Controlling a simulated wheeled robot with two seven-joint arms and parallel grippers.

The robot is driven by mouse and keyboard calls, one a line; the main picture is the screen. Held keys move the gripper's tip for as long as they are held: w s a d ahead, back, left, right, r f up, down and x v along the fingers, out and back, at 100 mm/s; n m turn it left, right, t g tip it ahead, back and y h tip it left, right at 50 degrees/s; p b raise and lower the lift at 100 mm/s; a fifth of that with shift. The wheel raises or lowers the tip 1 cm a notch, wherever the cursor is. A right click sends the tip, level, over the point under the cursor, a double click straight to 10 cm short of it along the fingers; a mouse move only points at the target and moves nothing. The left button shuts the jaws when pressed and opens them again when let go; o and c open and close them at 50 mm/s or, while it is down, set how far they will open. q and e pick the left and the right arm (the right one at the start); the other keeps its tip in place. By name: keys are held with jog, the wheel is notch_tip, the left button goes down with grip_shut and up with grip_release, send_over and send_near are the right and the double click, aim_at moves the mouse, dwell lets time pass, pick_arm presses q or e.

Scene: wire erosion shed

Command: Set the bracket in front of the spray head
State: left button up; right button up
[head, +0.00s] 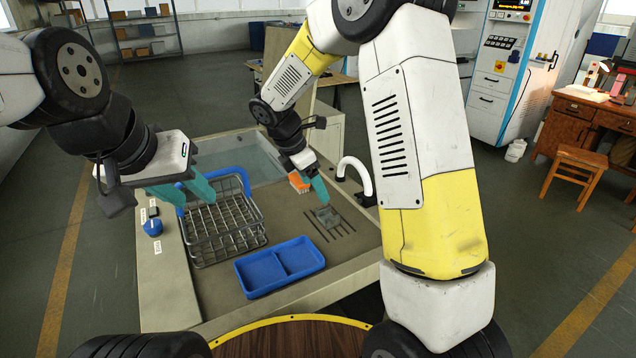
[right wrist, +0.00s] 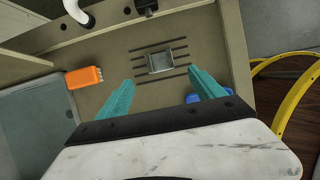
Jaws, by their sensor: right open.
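The bracket (head: 327,217) is a small grey metal piece lying on the dark slots of the bench top. It also shows in the right wrist view (right wrist: 160,61), beyond and between my right fingertips. The spray head appears to be the white curved spout (head: 357,170) at the bench's right edge; part of it shows at the top of the right wrist view (right wrist: 76,12). My right gripper (head: 318,188) is open and empty above the bracket, its teal fingers apart (right wrist: 161,79). My left gripper (head: 184,190) is open and empty by the wire basket.
A two-part blue tray (head: 280,268) lies at the front.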

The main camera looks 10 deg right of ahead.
jog(key=s+d+r+m+t+y, duration=0.2)
jog(key=s+d+r+m+y, duration=0.1)
jog(key=s+r+m, duration=0.5)
jog(key=s+d+r+m+t+y, duration=0.2)
jog(key=s+r+m, duration=0.6)
jog(key=s+m, duration=0.5)
jog(key=s+d+y, duration=0.1)
jog(key=s, duration=0.3)
jog(key=shift+d+m+t, duration=0.3)
jog(key=shift+d+m, duration=0.1)
